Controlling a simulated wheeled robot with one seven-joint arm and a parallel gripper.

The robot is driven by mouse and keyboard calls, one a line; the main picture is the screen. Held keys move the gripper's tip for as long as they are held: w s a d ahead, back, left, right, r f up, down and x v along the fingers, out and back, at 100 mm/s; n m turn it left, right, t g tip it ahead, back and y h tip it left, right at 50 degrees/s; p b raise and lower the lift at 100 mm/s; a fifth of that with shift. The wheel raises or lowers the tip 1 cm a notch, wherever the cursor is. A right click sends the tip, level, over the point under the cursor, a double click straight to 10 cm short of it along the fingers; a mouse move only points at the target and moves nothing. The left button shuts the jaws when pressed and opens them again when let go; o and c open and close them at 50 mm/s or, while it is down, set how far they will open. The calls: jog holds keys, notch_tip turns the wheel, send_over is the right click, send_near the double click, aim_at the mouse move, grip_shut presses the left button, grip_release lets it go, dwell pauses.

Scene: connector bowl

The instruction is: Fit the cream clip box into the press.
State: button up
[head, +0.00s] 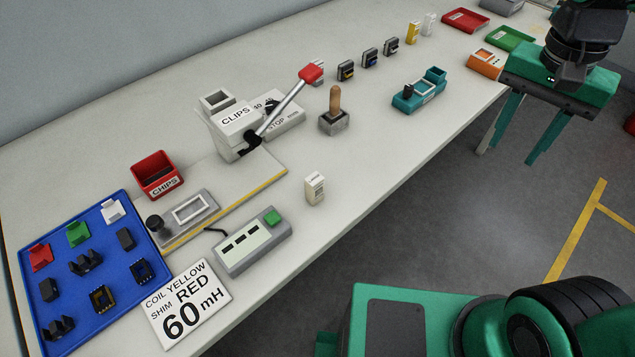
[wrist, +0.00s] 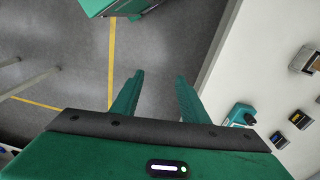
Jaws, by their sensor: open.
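A small cream box (head: 314,188) with dark print stands upright near the front edge of the table in the head view; it looks like the clip box. The press (head: 232,128) stands behind and to its left, with a "CLIPS" label, an open square socket (head: 215,100) on top and a red-tipped lever (head: 285,103) angled up to the right. My gripper (head: 514,150) is open and empty, out past the table's front edge at the right, well away from both. In the wrist view my gripper (wrist: 159,78) has only floor between its fingers; neither cream box nor press shows there.
A blue tray (head: 127,208) of parts, red chips bin (head: 156,176), sign card (head: 191,302) and green-button unit (head: 251,242) lie at left. A wooden-handled stamp (head: 334,117) and teal fixture (head: 418,92) stand right of the press. Bare table surrounds the cream box.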

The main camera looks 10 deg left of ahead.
jog(key=w+a, duration=0.2)
jog(key=a, duration=0.8)
send_near(315, 177)
jog(key=shift+s+d+f+m+t, duration=0.1)
jog(key=shift+s+d+m+t, duration=0.35)
jog(key=shift+s, duration=0.2)
notch_tip(315, 177, down, 4)
jog(key=shift+w+d+f, duration=0.15)
jog(key=shift+w+f, duration=0.2)
jog(key=shift+f, duration=0.8)
jog(key=shift+w+f, duration=0.15)
jog(key=shift+f, duration=0.8)
jog(key=shift+w+f, duration=0.2)
jog(key=shift+f, duration=0.75)
grip_shut()
